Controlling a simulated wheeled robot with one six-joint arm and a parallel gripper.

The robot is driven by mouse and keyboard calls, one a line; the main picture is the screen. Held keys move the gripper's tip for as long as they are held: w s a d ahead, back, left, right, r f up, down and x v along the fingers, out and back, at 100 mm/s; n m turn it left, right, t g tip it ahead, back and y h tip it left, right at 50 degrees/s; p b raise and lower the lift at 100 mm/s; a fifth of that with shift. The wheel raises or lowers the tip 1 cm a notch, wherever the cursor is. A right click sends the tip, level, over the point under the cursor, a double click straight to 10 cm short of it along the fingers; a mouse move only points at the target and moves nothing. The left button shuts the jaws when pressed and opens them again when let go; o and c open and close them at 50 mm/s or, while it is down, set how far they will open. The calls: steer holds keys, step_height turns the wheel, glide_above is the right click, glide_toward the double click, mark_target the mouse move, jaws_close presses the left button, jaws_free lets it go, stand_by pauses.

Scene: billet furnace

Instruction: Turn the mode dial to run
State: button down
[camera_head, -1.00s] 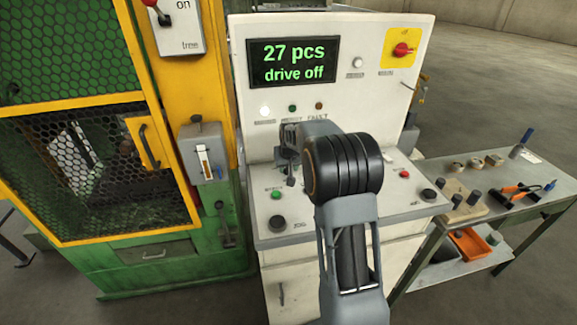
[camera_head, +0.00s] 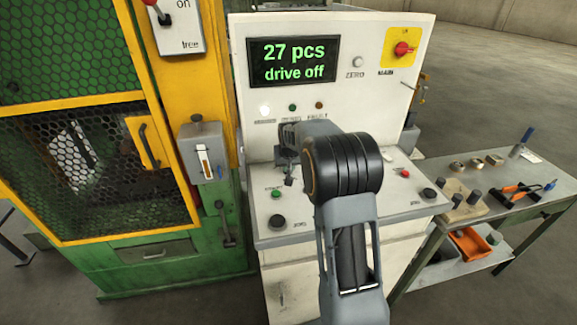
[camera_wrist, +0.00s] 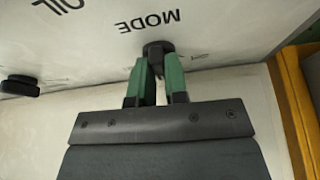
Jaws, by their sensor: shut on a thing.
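The mode dial (camera_wrist: 158,50) is a dark round knob on the white panel, with the word MODE printed beside it in the wrist view. My gripper (camera_wrist: 160,68) has its two green fingers shut on the dial, one on each side. Small marks sit around the dial, but they are too faint to read, and the dial's pointer is hidden by the fingers. In the head view my arm covers most of the dial's area on the console desk (camera_head: 262,232). The display (camera_head: 293,62) reads "27 pcs" and "drive off".
A second black knob (camera_wrist: 20,85) is at the left in the wrist view, by the word OIL. The console has a green button (camera_head: 276,194), a red button (camera_head: 405,173) and black knobs. A green and yellow guarded machine (camera_head: 100,160) stands left; a tool bench (camera_head: 500,200) stands right.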

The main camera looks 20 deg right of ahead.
steer(key=m+h+b, duration=0.1)
steer(key=m, duration=0.1)
steer(key=m+g+b, duration=0.1)
steer(key=m, duration=0.2)
steer(key=shift+w+a+f+h+b, duration=0.1)
steer(key=shift+a+f+h+b, duration=0.05)
steer(key=shift+h+b, duration=0.25)
steer(key=shift+m+g+h+b, duration=0.4)
steer(key=shift+m+b, duration=0.1)
steer(key=shift+m, duration=1.1)
steer(key=c, duration=1.1)
jaws_free()
steer(key=shift+c, duration=0.2)
steer(key=v, duration=1.4)
steer(key=shift+w, duration=0.15)
